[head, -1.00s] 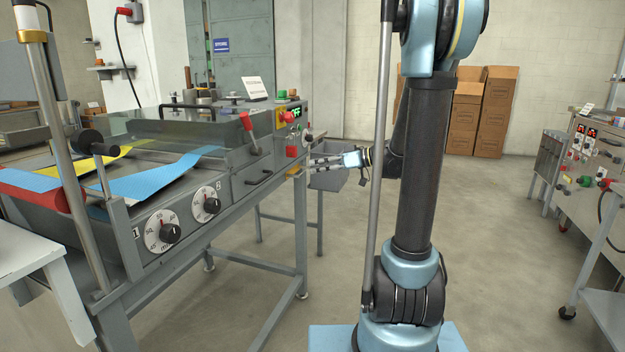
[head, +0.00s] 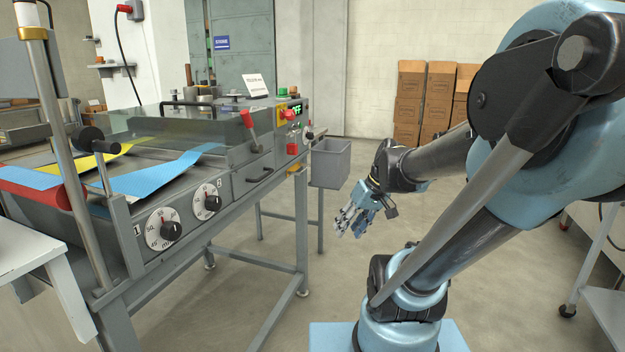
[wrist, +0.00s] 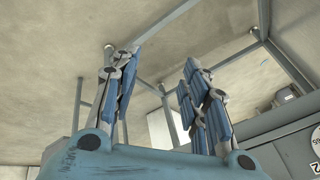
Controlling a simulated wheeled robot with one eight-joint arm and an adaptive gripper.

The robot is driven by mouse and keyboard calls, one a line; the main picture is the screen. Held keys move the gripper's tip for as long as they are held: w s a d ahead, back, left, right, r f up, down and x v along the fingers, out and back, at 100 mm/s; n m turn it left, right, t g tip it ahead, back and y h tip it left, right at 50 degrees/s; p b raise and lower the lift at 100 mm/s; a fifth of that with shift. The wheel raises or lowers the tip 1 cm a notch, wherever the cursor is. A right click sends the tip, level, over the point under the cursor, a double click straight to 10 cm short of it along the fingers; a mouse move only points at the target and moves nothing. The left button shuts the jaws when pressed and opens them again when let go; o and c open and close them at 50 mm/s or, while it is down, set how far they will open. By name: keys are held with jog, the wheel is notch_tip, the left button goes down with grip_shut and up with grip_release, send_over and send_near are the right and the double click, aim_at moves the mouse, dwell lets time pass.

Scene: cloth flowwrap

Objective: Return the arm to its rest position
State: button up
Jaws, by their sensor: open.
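My gripper (head: 352,222) hangs in free air to the right of the grey machine, pointing down and a little left in the head view. Its fingers are spread, with nothing between them. My arm is folded to the right, with the elbow high at the right edge. In the wrist view my gripper (wrist: 160,85) shows its blue fingers apart, with the machine's legs and the bare floor beyond them.
The grey machine (head: 235,185) with dials, a red lever (head: 249,128) and blue and yellow cloth strips (head: 165,178) stands at left. A grey bin (head: 330,165) hangs at its right end. Cardboard boxes (head: 425,105) stand behind. A metal cart (head: 610,290) is at right. Floor between is clear.

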jog(key=s+d+f+m+h, duration=0.3)
jog(key=s+d+f+h, duration=0.1)
jog(key=s+d, duration=0.4)
jog(key=shift+d+f+m, duration=0.15)
jog(key=shift+f+m, duration=0.15)
jog(key=shift+f, duration=0.15)
jog(key=shift+w+f, duration=0.2)
jog(key=shift+w, duration=0.2)
